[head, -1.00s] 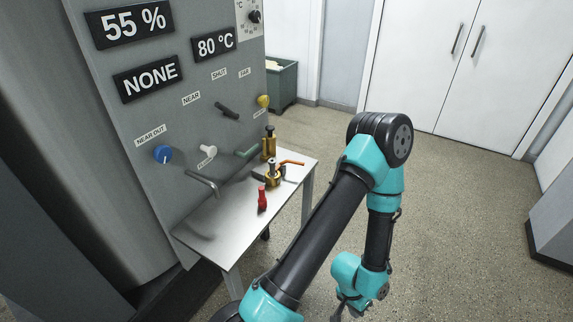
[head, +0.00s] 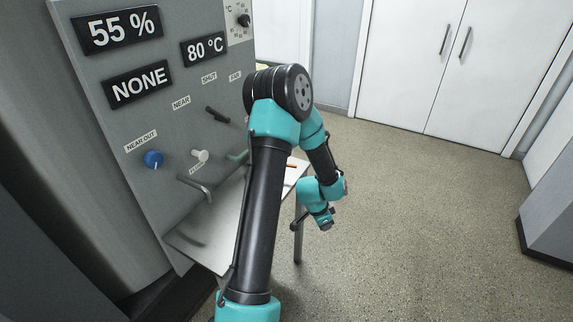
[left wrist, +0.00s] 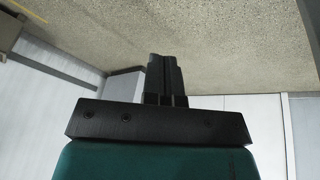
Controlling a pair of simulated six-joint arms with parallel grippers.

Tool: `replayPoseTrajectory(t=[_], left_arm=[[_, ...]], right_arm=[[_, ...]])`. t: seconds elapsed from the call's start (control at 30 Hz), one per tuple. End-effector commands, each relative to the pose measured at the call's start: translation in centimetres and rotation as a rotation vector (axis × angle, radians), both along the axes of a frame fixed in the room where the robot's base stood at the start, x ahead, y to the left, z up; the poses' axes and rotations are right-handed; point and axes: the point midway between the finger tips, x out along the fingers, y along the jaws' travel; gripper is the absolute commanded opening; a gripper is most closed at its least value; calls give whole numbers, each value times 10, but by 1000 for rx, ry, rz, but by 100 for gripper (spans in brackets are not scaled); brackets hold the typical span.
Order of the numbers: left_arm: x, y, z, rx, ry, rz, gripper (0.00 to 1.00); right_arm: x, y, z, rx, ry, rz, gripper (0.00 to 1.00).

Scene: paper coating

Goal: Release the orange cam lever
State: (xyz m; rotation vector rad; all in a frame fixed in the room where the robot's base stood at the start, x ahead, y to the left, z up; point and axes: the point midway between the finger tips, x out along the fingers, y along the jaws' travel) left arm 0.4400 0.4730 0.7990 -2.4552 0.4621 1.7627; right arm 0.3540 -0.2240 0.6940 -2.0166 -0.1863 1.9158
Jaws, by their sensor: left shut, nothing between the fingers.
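The orange cam lever (head: 291,166) shows only as a small orange strip on the metal side table (head: 210,235), just right of my left arm. The brass fitting that it belongs to is hidden behind my arm. My left gripper (head: 297,226) is beside the table's right edge, lower in the picture than the lever and apart from it. In the left wrist view the fingers (left wrist: 165,75) are together with nothing between them, and that camera shows floor and walls, not the lever. My right gripper is in neither view.
Open floor (head: 420,220) lies to the right, before white cabinet doors (head: 470,60).

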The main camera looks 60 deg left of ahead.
Motion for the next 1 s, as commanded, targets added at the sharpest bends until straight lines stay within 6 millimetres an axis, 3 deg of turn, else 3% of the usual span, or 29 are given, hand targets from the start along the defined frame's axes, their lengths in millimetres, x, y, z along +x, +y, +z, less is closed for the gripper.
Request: replayPoseTrajectory(t=[0.03,0.3,0.6,0.8,1.0], left_arm=[[0,21,13,22,-24,-14,0],[-17,114,82,141,-130,-159,0],[-57,199,172,307,-236,-334,0],[-76,223,208,377,-270,-411,0],[-79,227,213,388,-275,-427,0]], right_arm=[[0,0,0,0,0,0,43],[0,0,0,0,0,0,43],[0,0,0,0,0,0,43],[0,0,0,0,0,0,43],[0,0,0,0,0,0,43]])
